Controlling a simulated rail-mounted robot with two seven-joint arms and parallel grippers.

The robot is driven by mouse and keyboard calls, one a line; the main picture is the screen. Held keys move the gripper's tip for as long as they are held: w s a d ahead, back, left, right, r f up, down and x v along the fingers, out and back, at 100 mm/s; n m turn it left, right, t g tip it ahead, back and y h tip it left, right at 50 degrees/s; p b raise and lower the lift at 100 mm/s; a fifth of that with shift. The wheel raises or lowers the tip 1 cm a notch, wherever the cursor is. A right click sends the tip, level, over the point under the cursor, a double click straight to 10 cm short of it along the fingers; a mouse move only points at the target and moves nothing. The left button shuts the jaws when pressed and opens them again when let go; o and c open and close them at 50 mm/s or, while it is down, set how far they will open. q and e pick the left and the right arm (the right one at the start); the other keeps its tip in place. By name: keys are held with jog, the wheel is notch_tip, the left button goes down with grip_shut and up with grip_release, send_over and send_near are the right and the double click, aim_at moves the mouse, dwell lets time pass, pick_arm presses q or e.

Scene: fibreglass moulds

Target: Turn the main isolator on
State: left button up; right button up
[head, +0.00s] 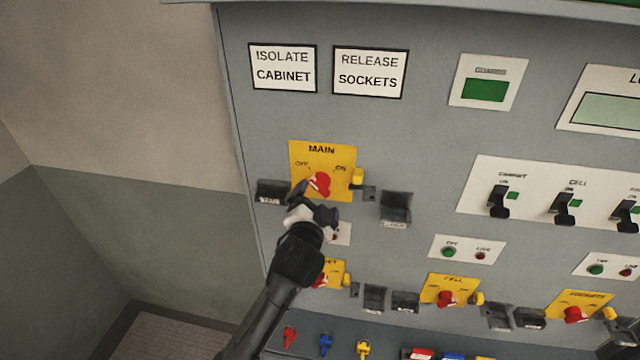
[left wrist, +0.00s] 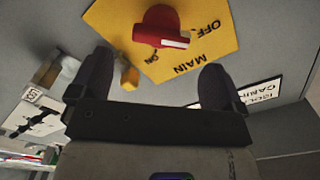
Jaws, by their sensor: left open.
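The main isolator is a red rotary knob (head: 320,182) on a yellow plate (head: 341,150) marked MAIN, OFF and ON. The knob also shows in the left wrist view (left wrist: 158,24); its white-marked end points nearer the OFF label than the ON label. My left gripper (head: 316,203) is open at the lower part of the plate, partly covering the knob from below in the head view. In the left wrist view the open fingers (left wrist: 157,80) have nothing between them, and the knob lies beyond them. I cannot tell whether a finger touches it. My right gripper is out of view.
A yellow tab (head: 357,178) sits at the plate's right edge, with dark holders beside it. Below are the CELL isolator (head: 446,298) and another red isolator (head: 573,314). Black switches (head: 498,202) are to the right. Coloured keys (head: 326,344) hang below.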

aim_at(320, 189)
pick_arm(q)
jog(key=w, duration=0.3)
jog(key=w+d, duration=0.1)
jog(key=w, duration=0.1)
jog(key=shift+p, duration=0.3)
jog(key=shift+w, duration=0.3)
jog(key=c, duration=0.9)
